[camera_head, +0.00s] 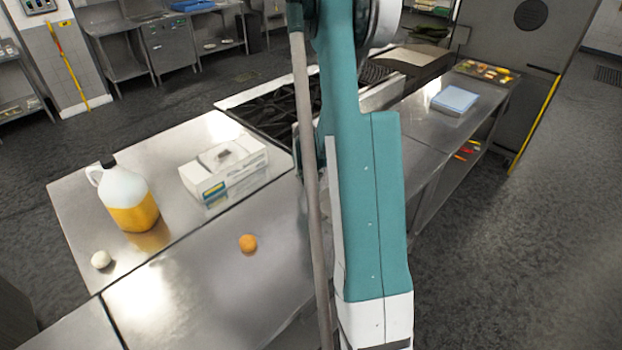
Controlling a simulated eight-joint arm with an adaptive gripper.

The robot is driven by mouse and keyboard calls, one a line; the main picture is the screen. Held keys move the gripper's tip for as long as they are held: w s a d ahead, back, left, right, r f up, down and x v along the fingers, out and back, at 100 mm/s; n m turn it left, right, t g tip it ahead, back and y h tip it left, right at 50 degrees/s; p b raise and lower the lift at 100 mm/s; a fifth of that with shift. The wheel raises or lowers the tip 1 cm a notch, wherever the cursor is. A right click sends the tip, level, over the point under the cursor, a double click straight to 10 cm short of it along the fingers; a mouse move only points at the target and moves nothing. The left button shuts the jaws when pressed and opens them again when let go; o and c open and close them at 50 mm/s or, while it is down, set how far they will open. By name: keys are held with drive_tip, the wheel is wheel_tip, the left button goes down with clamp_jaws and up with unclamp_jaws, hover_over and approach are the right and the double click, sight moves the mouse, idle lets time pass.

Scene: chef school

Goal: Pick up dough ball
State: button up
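A small off-white ball (101,259), which looks like the dough ball, rests on the steel counter near its left front corner. It sits in front of the jug and touches nothing else that I can see. My teal and white arm crosses the middle of the view from top to bottom. My gripper is not visible in this view, so its state and its distance from the ball cannot be seen.
A jug of yellow liquid (130,197) stands just behind the ball. A white box (224,170) and an orange ball (248,243) are to the right. A black-grated stove (282,110) lies beyond. The counter (190,290) is clear between the balls.

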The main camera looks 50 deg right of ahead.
sight(311, 175)
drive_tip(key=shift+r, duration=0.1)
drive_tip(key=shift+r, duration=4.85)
